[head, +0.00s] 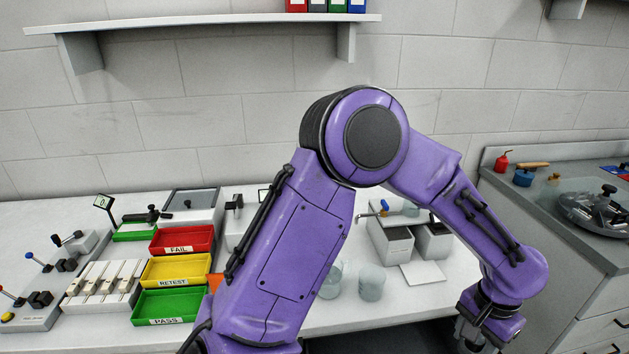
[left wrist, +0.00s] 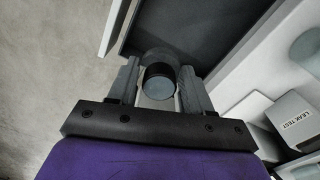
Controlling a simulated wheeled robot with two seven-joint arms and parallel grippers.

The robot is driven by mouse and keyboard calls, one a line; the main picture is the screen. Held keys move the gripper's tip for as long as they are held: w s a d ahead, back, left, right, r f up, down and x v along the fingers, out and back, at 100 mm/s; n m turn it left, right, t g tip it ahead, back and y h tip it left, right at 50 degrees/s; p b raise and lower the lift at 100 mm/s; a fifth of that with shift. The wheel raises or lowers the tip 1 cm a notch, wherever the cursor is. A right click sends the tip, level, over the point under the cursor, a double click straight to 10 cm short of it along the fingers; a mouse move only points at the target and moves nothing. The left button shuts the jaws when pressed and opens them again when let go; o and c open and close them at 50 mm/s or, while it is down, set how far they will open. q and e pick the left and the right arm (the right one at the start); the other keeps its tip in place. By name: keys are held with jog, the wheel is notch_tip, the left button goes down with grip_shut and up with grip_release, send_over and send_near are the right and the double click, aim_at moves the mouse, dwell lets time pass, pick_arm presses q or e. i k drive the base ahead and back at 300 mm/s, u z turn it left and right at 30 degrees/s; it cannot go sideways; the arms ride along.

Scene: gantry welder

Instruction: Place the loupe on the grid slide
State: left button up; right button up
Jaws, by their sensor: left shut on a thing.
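My left gripper (head: 474,338) is at the bottom edge of the head view, low in front of the bench and near the cabinet on the right; its fingertips are mostly cut off there. In the left wrist view the left gripper (left wrist: 160,68) is shut on a short round piece with a dark rim and a grey-blue face, which looks like the loupe (left wrist: 160,84). The loupe cannot be made out in the head view. I cannot pick out the grid slide in either view. My right gripper is not in view.
The white bench (head: 45,218) carries red FAIL (head: 182,239), yellow RETEST (head: 175,269) and green PASS (head: 167,306) trays. Glass beakers (head: 371,284) stand near its front edge. A leak test box (left wrist: 290,122) shows in the wrist view. My arm hides the middle of the bench.

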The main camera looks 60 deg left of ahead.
aim_at(194, 197)
jog(key=z, duration=0.45)
jog(key=k, duration=1.3)
jog(key=u, duration=0.5)
